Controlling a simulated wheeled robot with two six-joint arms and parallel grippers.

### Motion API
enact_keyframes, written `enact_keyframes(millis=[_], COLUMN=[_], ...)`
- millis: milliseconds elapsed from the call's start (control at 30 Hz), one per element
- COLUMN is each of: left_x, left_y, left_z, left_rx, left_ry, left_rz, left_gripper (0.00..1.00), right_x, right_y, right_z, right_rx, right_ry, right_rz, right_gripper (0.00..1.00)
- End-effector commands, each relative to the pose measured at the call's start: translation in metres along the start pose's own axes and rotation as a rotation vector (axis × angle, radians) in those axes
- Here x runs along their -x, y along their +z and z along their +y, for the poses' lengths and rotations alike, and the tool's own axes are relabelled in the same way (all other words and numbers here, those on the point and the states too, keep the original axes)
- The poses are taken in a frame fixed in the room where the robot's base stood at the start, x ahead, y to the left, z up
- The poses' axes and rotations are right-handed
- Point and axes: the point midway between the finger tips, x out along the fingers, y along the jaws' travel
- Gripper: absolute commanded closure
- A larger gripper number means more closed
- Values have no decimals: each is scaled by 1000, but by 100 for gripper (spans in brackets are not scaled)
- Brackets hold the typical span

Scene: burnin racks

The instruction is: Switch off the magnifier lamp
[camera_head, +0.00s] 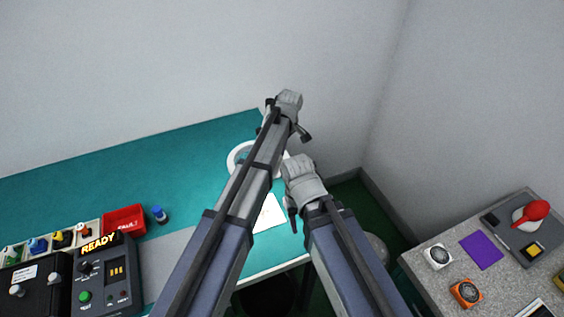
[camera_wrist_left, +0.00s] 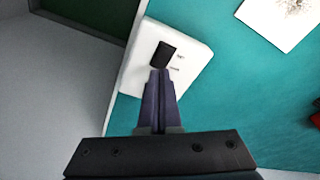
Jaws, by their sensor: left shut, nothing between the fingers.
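The magnifier lamp shows in the head view as a white ring (camera_head: 233,160) over the teal bench, partly hidden by my left arm. In the left wrist view a white block (camera_wrist_left: 190,65) with a black switch (camera_wrist_left: 163,54) and small lettering beside it sits at the bench's edge. My left gripper (camera_wrist_left: 159,72) is shut and empty, its fingertips at the lower edge of the switch; whether they touch it I cannot tell. In the head view the left gripper (camera_head: 304,134) is small and dark. My right arm's end is beside it, its fingers unclear.
A white printed sheet (camera_head: 268,213) lies on the teal bench (camera_head: 100,185). At left are a red tray (camera_head: 124,220), a blue-capped bottle (camera_head: 160,215) and a control box reading READY (camera_head: 105,275). A grey side table (camera_head: 415,262) with several small items stands at right.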

Motion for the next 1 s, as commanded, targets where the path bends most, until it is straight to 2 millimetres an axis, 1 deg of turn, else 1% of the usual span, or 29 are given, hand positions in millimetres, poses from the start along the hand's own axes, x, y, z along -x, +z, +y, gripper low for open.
enact_keyframes(millis=[367,1000], left_x=[-1,-10], left_y=[0,2], left_z=[0,0], left_rx=[0,0], left_ry=[0,0], left_rz=[0,0], left_gripper=[100,100], right_x=[-1,-10], right_y=[0,-1], right_z=[0,-1], right_rx=[0,0], right_ry=[0,0], right_rz=[0,0], right_gripper=[50,50])
